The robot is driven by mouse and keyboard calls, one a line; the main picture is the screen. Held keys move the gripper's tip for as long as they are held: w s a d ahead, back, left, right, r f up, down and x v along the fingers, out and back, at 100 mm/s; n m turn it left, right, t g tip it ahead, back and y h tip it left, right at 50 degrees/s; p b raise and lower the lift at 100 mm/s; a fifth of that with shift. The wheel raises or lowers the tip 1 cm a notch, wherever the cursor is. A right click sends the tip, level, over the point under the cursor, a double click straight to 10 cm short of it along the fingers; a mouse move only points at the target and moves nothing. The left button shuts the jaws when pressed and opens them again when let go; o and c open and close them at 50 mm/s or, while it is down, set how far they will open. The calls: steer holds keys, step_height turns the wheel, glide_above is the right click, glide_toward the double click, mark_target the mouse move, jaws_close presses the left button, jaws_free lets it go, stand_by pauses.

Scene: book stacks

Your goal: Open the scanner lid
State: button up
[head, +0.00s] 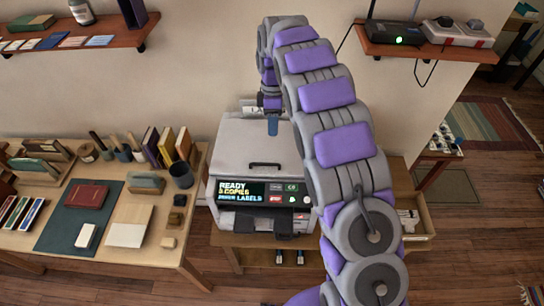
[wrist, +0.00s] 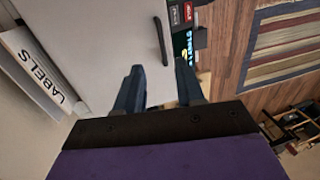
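The grey scanner (head: 258,180) stands on a low wooden stand, its lid (head: 240,143) lying shut. A dark handle (head: 265,165) runs along the lid's front; it also shows in the wrist view (wrist: 161,41). Below the handle, a lit panel (head: 262,193) reads READY. My gripper (head: 272,126) is above the rear part of the lid, behind the handle. In the wrist view its two blue fingers (wrist: 158,82) are apart with nothing between them, and the handle lies beyond the fingertips. Whether the fingers touch the lid cannot be told.
A white LABELS box (wrist: 38,72) is beside the lid's rear edge. A wooden desk (head: 190,235) with books, pens and a green mat is at the left. Wall shelves (head: 80,38) hang at upper left, and another (head: 425,50) holds a router at upper right. Open floor lies right.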

step_height(320, 180, down, 7)
steer(key=s+a, duration=0.1)
glide_above(271, 167)
steer(key=f, duration=0.6)
steer(key=shift+d+f, duration=0.1)
steer(key=shift+d, duration=0.1)
steer(key=shift+a+f, duration=0.15)
steer(key=shift+f, duration=0.2)
steer(key=shift+a+f, duration=0.1)
steer(key=shift+a, duration=0.2)
steer(key=shift+d, duration=0.35)
steer(key=c, duration=0.6)
jaws_close()
steer(key=shift+a, duration=0.1)
